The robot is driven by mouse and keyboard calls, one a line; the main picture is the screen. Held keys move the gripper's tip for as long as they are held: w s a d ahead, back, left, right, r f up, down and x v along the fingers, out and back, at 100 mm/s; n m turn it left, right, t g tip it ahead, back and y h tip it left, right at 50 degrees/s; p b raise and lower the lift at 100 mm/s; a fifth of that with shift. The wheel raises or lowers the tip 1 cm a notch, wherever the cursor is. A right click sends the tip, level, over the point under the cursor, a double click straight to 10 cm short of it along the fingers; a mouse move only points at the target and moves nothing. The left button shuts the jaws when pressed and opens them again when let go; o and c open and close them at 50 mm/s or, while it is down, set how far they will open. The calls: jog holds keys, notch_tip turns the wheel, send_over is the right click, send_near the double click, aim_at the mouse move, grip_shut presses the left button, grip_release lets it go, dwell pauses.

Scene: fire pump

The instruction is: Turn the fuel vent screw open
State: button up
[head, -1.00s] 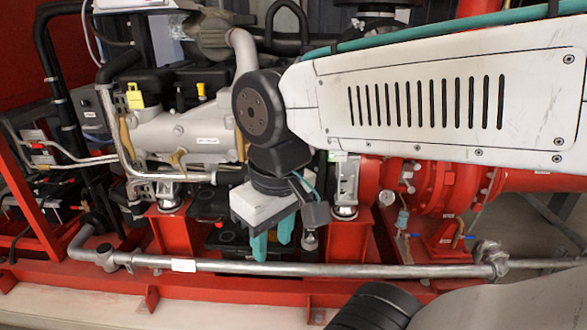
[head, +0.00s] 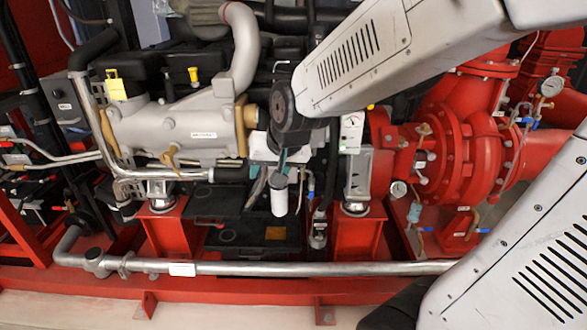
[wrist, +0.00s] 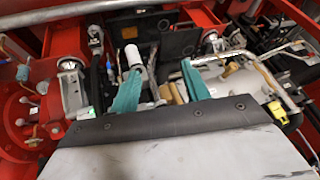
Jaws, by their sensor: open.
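My gripper (wrist: 160,66) is open, with its two teal fingers spread apart and nothing visible between them. A white cylinder (wrist: 134,54) shows beyond the left finger in the wrist view. I cannot tell whether they touch. In the head view my gripper (head: 272,168) is at the engine's side, partly behind my arm, with the white cylinder (head: 279,196) just below a finger. The fuel vent screw cannot be made out in either view; it is too small or hidden.
A silver pipe (head: 300,268) runs across the front above the red base frame (head: 235,287). The grey engine manifold (head: 170,130) is on the left. The red pump (head: 465,150) is on the right. Red posts (head: 355,235) flank the dark recess below the gripper.

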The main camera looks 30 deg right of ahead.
jog(key=w+d+f+m+t+h, duration=0.1)
jog(key=w+d+f+m+t, duration=0.15)
jog(key=w, duration=0.35)
jog(key=w+d+f+m+t+h, duration=0.1)
jog(key=w+d+f, duration=0.1)
jog(key=w+f, duration=0.3)
jog(key=w+d+f+m+t+h, duration=0.2)
jog(key=w+d+f+m+h, duration=0.15)
jog(key=d+f, duration=0.25)
jog(key=w+d+f+m+t+h, duration=0.3)
jog(key=d+f+m+h, duration=0.1)
jog(key=d+f+h, duration=0.15)
jog(key=x, duration=0.8)
jog(key=shift+d+f+y, duration=0.3)
jog(key=shift+f, duration=0.25)
jog(key=shift+s, duration=0.1)
jog(key=c, duration=1)
